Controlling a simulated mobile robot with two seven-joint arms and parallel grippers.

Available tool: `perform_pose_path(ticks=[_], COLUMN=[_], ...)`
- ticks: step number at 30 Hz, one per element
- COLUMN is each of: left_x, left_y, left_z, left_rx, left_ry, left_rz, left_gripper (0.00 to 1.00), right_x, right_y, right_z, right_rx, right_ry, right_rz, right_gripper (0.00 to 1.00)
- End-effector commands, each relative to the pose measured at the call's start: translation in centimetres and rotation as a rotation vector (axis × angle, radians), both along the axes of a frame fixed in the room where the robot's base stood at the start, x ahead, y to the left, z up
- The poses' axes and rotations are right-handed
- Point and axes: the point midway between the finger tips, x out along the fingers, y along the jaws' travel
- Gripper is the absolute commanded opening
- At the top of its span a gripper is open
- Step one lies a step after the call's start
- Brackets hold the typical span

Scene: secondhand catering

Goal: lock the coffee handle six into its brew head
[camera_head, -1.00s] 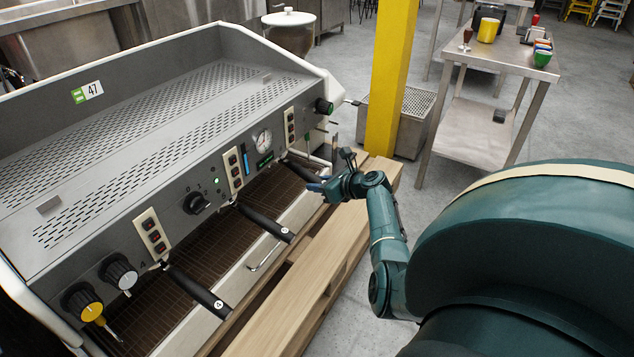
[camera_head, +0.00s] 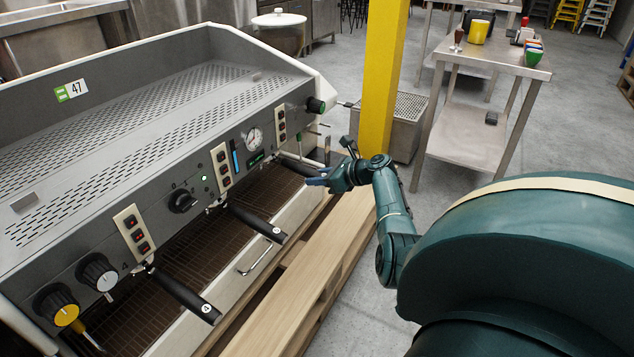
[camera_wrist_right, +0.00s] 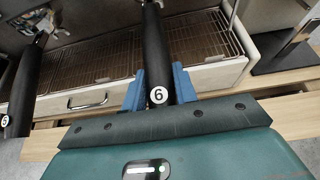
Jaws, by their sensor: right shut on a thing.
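Coffee handle six (camera_wrist_right: 156,55) is a black handle with a white "6" on its end, in the middle of the right wrist view. My right gripper (camera_wrist_right: 158,90) has its blue fingers on both sides of the handle's end and is shut on it. In the head view my right gripper (camera_head: 318,179) is at the right end of the coffee machine, and the handle (camera_head: 298,165) runs from it toward the machine's front. The brew head of handle six is mostly hidden under the machine's front panel. My left gripper is in neither view.
Two other black handles stick out of the machine, the middle one (camera_head: 258,222) and the nearer left one (camera_head: 186,297). A drip tray (camera_head: 200,235) lies below them. A yellow post (camera_head: 384,85) and a steel table (camera_head: 490,60) stand behind my right arm.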

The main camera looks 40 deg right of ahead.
Motion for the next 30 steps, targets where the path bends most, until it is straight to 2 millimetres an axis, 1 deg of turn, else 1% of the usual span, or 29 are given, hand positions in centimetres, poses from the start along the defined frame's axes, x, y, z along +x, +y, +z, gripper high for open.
perform_pose_path(ticks=[14, 15, 23, 30], left_x=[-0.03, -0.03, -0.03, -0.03], left_y=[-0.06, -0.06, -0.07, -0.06], left_z=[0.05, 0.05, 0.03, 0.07], left_rx=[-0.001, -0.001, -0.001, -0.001], left_ry=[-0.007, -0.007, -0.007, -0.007], left_rz=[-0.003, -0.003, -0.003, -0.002], left_gripper=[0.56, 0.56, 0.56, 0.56], right_x=[0.07, 0.07, 0.02, -0.13], right_y=[-0.15, -0.15, -0.1, 0.0], right_z=[0.25, 0.23, 0.1, -0.22], right_rx=[-0.001, -0.001, -0.001, -0.001], right_ry=[-0.004, -0.004, -0.001, 0.006], right_rz=[0.002, 0.002, 0.003, 0.005], right_gripper=[0.0, 0.32, 0.53, 0.54])
